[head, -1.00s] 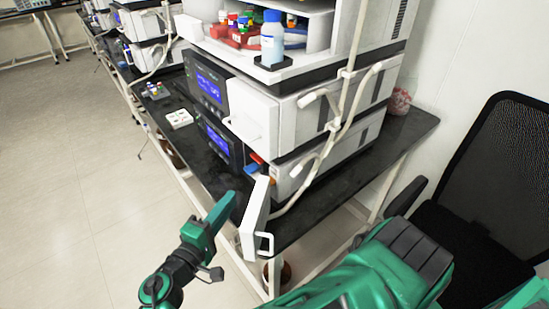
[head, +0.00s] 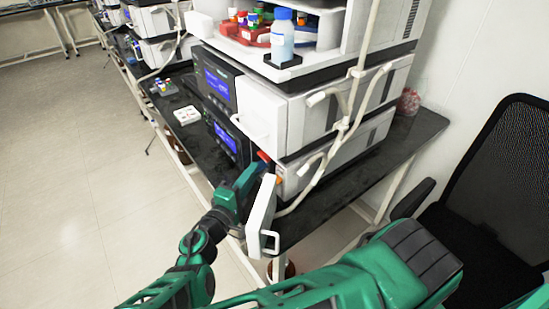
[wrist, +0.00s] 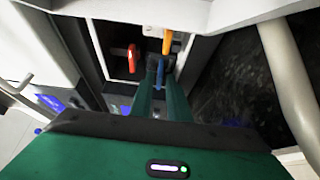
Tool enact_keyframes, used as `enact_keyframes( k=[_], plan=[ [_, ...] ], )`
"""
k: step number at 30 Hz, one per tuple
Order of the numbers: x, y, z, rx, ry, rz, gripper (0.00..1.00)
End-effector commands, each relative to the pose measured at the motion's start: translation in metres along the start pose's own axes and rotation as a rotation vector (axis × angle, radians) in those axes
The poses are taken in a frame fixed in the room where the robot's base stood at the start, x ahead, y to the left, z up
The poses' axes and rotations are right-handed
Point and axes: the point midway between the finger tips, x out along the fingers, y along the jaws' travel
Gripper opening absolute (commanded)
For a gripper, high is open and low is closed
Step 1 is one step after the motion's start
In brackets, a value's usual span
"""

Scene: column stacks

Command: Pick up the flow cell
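My gripper (wrist: 161,82) reaches into the open front bay of the lower instrument in the wrist view. Its two green fingers are apart, with a narrow blue piece (wrist: 160,74) between their tips. An orange piece (wrist: 167,42) stands just beyond the blue one, and a red piece (wrist: 131,60) is to the left. I cannot tell for sure which of these coloured parts is the flow cell. In the head view my gripper (head: 242,182) is at the bay, behind the open white door, and hides the blue piece.
The white open door (head: 262,215) with its handle stands close beside my gripper. A pale tube (head: 345,125) hangs down the instrument's side. A bottle (head: 282,38) stands on the upper shelf. A black chair (head: 490,200) is at the right.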

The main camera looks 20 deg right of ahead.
Motion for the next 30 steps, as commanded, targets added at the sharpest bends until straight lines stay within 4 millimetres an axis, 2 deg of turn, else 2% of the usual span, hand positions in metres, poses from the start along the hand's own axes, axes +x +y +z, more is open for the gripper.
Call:
enact_keyframes(
  k=[4,12,14,15,30],
  plan=[
    [0.013,0.0,0.0,0.0,-0.001,-0.001,0.16],
    [0.015,0.0,0.0,0.0,0.0,-0.001,0.16],
    [0.015,0.0,0.0,0.0,0.0,-0.001,0.01],
    [0.015,0.0,0.0,0.0,0.0,-0.001,0.0],
    [0.017,0.003,0.002,0.001,-0.005,-0.003,0.0]
  ],
)
